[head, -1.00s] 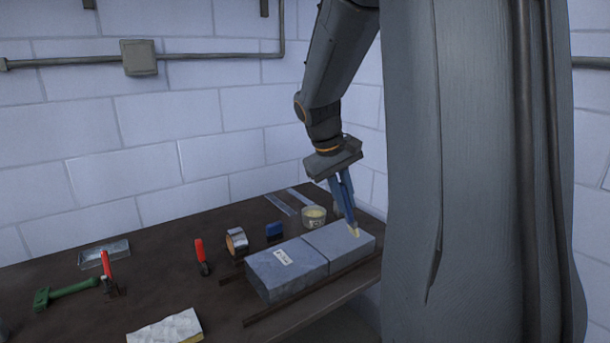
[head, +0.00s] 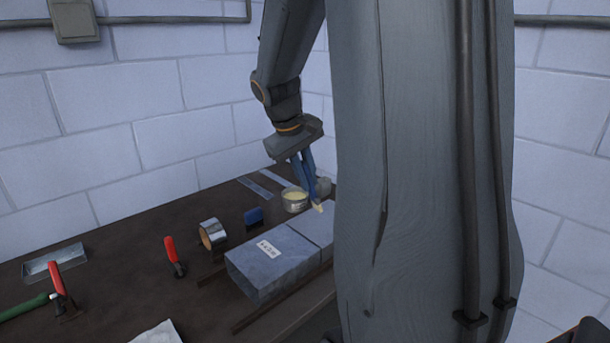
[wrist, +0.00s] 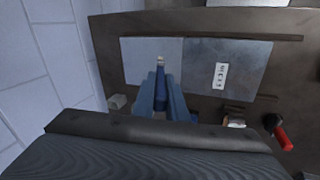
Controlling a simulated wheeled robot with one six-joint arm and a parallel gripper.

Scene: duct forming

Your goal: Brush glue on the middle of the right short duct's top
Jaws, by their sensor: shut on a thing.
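Two grey short ducts lie end to end on the dark bench. The left duct (head: 260,268) bears a white label and also shows in the wrist view (wrist: 245,62). The right duct (head: 312,220) is plain and partly hidden by my own body in the head view; its top shows in the wrist view (wrist: 138,62). My gripper (head: 310,192) is shut on a brush (head: 317,207) with pale bristles, its handle mostly hidden between the blue fingers. The bristles appear over the right duct's top; I cannot tell whether they touch. No glue patch is discernible. The glue pot (head: 295,201) stands open behind the ducts.
A tape roll (head: 212,235), a blue tool (head: 253,217) and a red-handled tool (head: 172,252) stand left of and behind the ducts. Dark rails (head: 270,308) run along the ducts. Flat metal strips (head: 255,187) lie near the wall. A metal tray (head: 54,262) is far left.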

